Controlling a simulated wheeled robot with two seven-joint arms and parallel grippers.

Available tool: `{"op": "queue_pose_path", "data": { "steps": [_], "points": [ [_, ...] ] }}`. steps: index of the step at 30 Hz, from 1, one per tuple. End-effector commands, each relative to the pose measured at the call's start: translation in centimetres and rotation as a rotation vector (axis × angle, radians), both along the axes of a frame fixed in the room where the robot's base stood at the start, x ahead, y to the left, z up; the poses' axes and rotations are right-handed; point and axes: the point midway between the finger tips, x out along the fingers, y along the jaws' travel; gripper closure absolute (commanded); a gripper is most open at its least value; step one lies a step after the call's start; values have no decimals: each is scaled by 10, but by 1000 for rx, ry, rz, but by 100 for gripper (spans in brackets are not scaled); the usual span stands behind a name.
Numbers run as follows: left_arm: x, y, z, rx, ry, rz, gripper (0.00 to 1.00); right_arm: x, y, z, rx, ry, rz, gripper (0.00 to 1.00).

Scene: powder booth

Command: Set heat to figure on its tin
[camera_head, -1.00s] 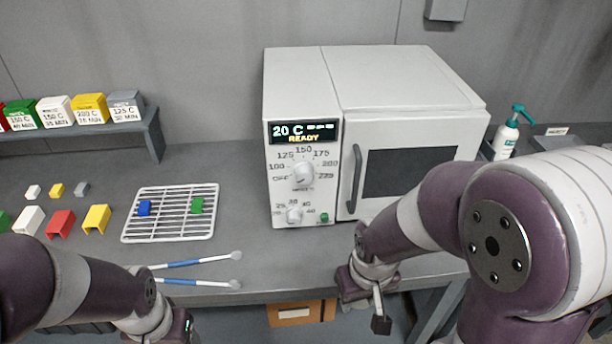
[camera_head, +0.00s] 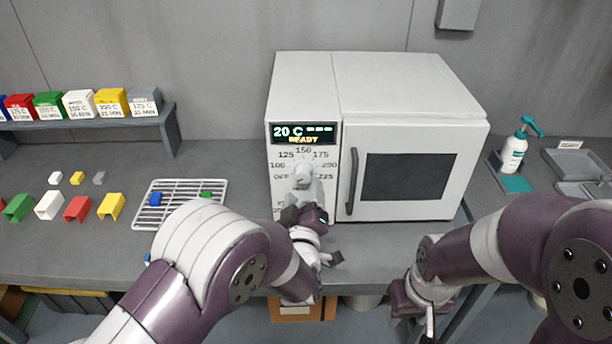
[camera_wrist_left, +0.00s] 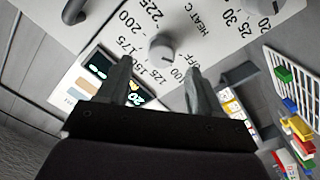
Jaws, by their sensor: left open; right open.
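The heat knob (camera_head: 303,174) is a white dial on the oven's front panel, ringed by figures; it also shows in the left wrist view (camera_wrist_left: 165,47). I cannot tell its pointer setting. The display (camera_head: 304,132) above it reads 20 C and READY. My left gripper (camera_head: 306,196) is open in front of the knob; in the wrist view the knob lies just beyond and between the fingertips (camera_wrist_left: 158,68). Contact is not clear. My right gripper (camera_head: 430,318) is open, low before the bench. Tins with temperature-and-minutes labels, such as the yellow tin (camera_head: 112,102), stand on a shelf.
A white wire rack (camera_head: 222,190) holds a blue piece (camera_head: 156,199) and a green piece (camera_head: 207,195), partly behind my left arm. Loose coloured pieces lie to its left. The oven door (camera_head: 410,175) is shut. A pump bottle (camera_head: 514,150) stands right of the oven.

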Motion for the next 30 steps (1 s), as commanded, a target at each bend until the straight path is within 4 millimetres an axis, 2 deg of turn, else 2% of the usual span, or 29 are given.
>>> {"op": "queue_pose_path", "data": {
  "steps": [3,7,12,18,19,21,24,30],
  "points": [
    [26,0,2,1,1,2,35,0,0,9,0,0,0,57],
    [44,-1,1,1,2,0,35,0,0,12,0,0,0,57],
    [53,-2,0,2,3,-1,35,0,0,13,0,0,0,57],
    [53,-2,-1,2,2,-2,35,0,0,12,0,0,0,57],
    [53,-2,-1,2,2,-2,41,0,0,12,0,0,0,57],
    [53,-2,-1,2,2,-2,64,0,0,12,0,0,0,57],
    [53,-2,-1,2,3,-1,91,0,0,12,0,0,0,57],
    [53,-2,-1,10,3,-2,91,0,0,12,0,0,0,57]
  ]
}}
